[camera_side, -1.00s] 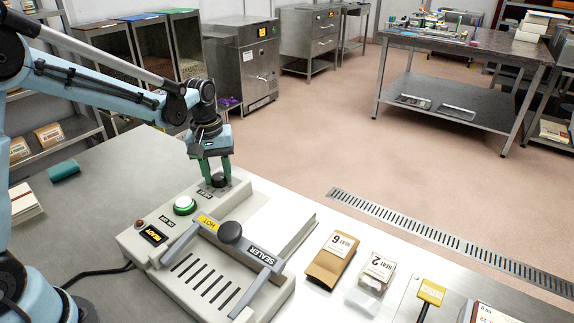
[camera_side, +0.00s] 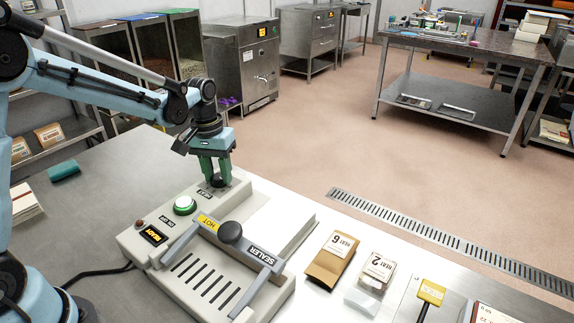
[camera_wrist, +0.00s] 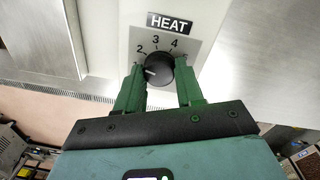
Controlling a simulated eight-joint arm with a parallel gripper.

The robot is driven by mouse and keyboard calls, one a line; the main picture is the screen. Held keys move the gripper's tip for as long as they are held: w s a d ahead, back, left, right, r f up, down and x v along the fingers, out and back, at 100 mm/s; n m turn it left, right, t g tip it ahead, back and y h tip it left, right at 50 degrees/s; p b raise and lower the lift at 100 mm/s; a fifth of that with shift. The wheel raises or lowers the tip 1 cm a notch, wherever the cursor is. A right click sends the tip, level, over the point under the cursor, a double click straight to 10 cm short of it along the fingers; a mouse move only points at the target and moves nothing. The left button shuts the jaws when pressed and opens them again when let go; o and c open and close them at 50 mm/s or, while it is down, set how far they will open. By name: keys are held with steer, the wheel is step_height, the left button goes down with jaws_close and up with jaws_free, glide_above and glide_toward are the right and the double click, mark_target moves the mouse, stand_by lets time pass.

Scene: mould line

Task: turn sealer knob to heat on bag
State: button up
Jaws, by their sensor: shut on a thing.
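The black round heat knob (camera_wrist: 160,70) sits on a pale plate under a HEAT label (camera_wrist: 170,23). Numbers 2, 3 and 4 show around it. Its white pointer mark faces left, below the 2; a number there is hidden by a finger. My gripper (camera_wrist: 160,80) has its green fingers on both sides of the knob and is shut on it. In the side view my gripper (camera_side: 217,180) points down at the rear of the sealer (camera_side: 150,240). A brown bag (camera_side: 333,258) labelled HEAT with what looks like 6 lies right of the sealer.

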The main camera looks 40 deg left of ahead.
steer(key=shift+m, duration=1.6)
steer(key=o, duration=1)
steer(key=shift+o, duration=0.2)
step_height(320, 180, up, 12)
steer(key=shift+a, duration=0.3)
steer(key=t, duration=0.4)
glide_toward(216, 175)
steer(key=s+d+r, duration=0.4)
steer(key=s+d+f+m+t, duration=0.1)
steer(key=s+d+f+t, duration=0.1)
steer(key=s, duration=0.3)
steer(key=shift+s+d+f+t+y, duration=0.3)
steer(key=shift+s+f+t, duration=0.15)
steer(key=shift+f, duration=0.3)
